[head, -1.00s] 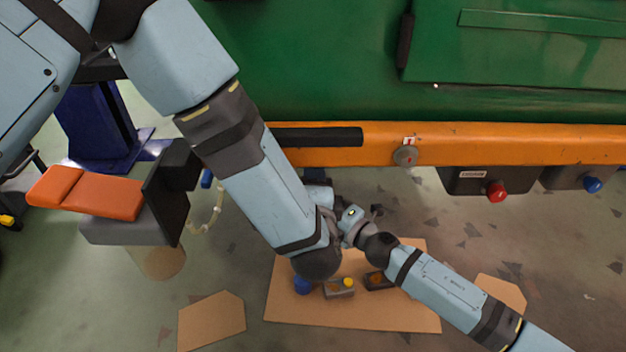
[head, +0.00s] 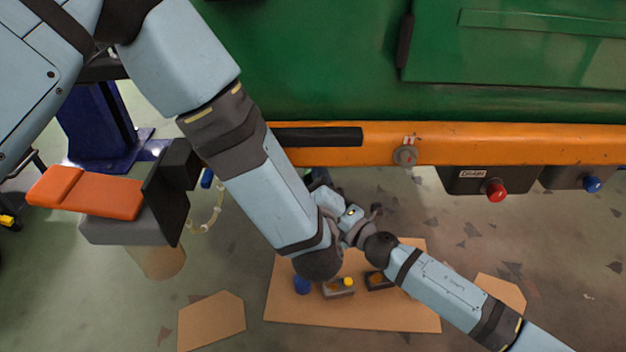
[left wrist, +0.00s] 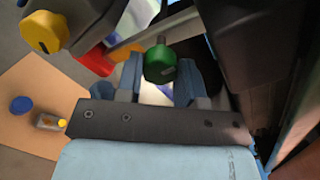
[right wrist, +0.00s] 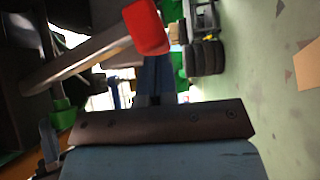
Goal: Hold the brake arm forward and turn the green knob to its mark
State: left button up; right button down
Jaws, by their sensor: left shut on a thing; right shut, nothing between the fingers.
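The green knob (left wrist: 160,64) sits between the fingers of my left gripper (left wrist: 158,84), which is shut on it. The brake arm is a grey bar (right wrist: 85,62) with a red grip (right wrist: 147,27) in the right wrist view. The red grip also shows in the left wrist view (left wrist: 95,60), left of the knob. My right gripper (right wrist: 157,78) is shut and empty, its fingers close by the red grip; I cannot tell whether they touch it. The knob's mark cannot be made out. In the head view my arms hide the knob and brake arm.
A yellow knob (left wrist: 44,32) stands at upper left in the left wrist view. The orange rail (head: 480,146) and green body (head: 320,60) lie ahead. Red (head: 496,191) and blue (head: 592,184) knobs are at right. Cardboard (head: 350,315) lies on the floor below.

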pick_arm(q)
jog(key=shift+s+f, duration=0.15)
dwell(0.3)
jog(key=o, duration=0.9)
pick_arm(e)
jog(key=shift+r, duration=0.1)
pick_arm(q)
jog(key=shift+o, duration=0.2)
jog(key=s, duration=1.2)
jog(key=shift+d+r, duration=0.15)
jog(key=shift+r, duration=0.05)
notch_tip(320, 180, up, 2)
jog(key=shift+r+p, duration=0.1)
jog(key=shift+p, duration=0.9)
pick_arm(e)
jog(key=s, duration=0.8)
